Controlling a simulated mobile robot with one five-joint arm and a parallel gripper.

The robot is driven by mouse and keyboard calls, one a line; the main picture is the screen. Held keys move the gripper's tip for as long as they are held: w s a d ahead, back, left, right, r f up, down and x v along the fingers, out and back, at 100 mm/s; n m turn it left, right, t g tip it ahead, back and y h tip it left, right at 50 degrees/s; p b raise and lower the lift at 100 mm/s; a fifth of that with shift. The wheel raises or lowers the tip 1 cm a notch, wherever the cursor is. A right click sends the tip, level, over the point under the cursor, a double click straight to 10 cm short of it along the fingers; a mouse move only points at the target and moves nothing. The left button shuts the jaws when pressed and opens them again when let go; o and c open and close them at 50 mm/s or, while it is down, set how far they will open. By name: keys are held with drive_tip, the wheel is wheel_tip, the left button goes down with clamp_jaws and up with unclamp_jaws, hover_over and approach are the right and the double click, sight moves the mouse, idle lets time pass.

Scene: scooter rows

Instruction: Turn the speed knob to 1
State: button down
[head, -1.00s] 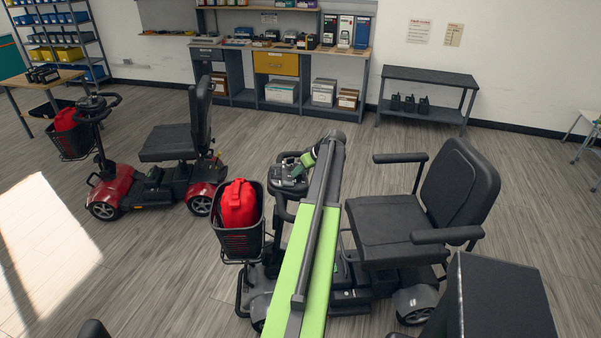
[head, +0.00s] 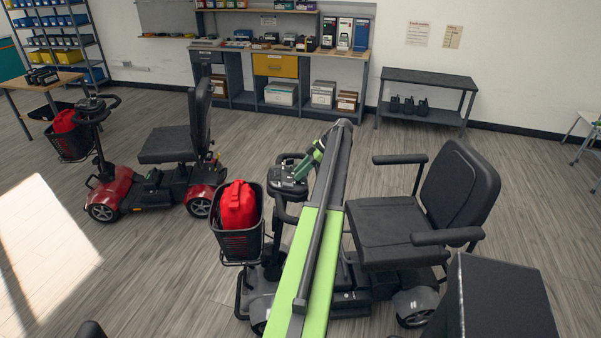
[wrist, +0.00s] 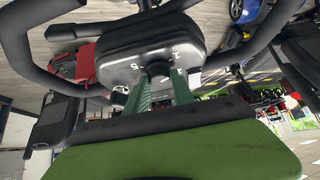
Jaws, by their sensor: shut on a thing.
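The dark speed knob (wrist: 158,71) sits on the black control console (wrist: 150,45) of the near scooter, with small white marks around it that I cannot read surely. My gripper (wrist: 159,88) has its two green fingers on either side of the knob and is shut on it. The knob's pointer direction is not clear. In the head view my gripper (head: 306,164) reaches down to the console (head: 288,178) from the right, and the knob is too small to make out there.
The handlebar (wrist: 25,50) curves around the console. The near scooter has a black seat (head: 395,225) and a front basket (head: 240,243) holding a red bag (head: 238,206). A red scooter (head: 160,180) stands to the left. A workbench (head: 275,65) and low shelf (head: 428,90) line the wall.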

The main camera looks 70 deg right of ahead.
drive_tip(key=shift+d+n, duration=0.1)
drive_tip(key=shift+n, duration=0.5)
drive_tip(key=shift+y, duration=0.3)
drive_tip(key=c, duration=1.1)
unclamp_jaws()
